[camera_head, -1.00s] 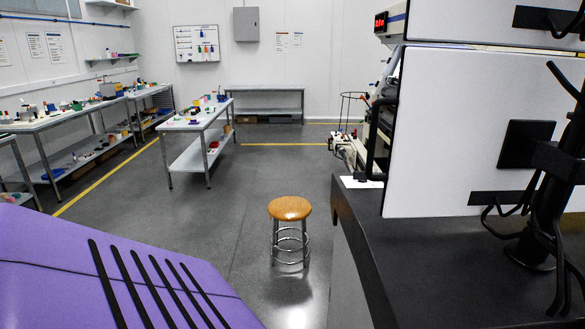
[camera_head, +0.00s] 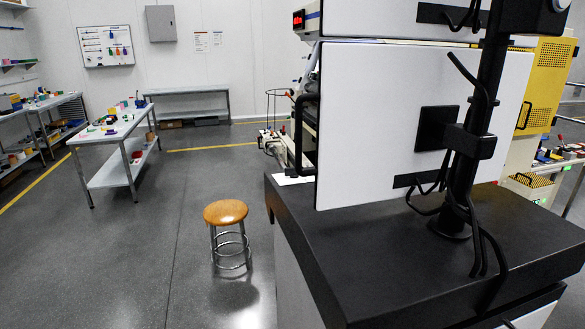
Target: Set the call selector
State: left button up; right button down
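I cannot make out a call selector in the head view. A machine with a red lit display (camera_head: 299,19) stands behind the large white monitor backs, and its front is mostly hidden. A yellow perforated cabinet (camera_head: 547,85) shows at the right, with small green lit marks low on the pale unit beneath it. Neither of my grippers is in the picture.
A black-topped desk (camera_head: 400,260) carrying the monitors (camera_head: 370,120) blocks the right front. A wooden-topped stool (camera_head: 226,213) stands left of it. A steel workbench (camera_head: 118,128) with small items is at the left. Open grey floor (camera_head: 110,250) lies at the left front.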

aim_at(291, 172)
jog(key=i+j+z, duration=0.1)
jog(key=z, duration=1.05)
jog(key=j+z, duration=0.4)
jog(key=k+j+z, duration=0.2)
jog(key=j+z, duration=0.2)
jog(key=j, duration=0.15)
jog(key=k+j+z, duration=0.1)
jog(key=j, duration=0.25)
jog(key=k+j+z, duration=0.1)
jog(key=j, duration=0.25)
jog(key=k+j+z, duration=0.15)
jog(key=j, duration=0.2)
